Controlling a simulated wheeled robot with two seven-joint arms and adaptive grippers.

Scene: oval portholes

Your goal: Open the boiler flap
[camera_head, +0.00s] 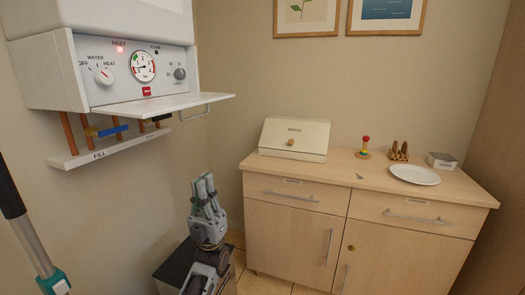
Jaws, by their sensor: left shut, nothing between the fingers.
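The white boiler (110,20) hangs on the wall at the upper left, with a control panel, a gauge and a lit red fault lamp. Its flap (165,106) stands out about level from the bottom of the panel, swung down open. A thin bar handle (207,108) is at the flap's right end. Pipes and a blue lever show under it. My left gripper (205,182) points up, below and right of the flap, apart from it. Its fingers are together and hold nothing. My right gripper is out of view.
A wooden cabinet (290,222) stands to the right, with a bread box (294,138), a stacked toy (364,147) and a plate (415,175) on top. A dark-topped box (176,266) is by my left arm. A pole with teal parts (40,258) is at the lower left.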

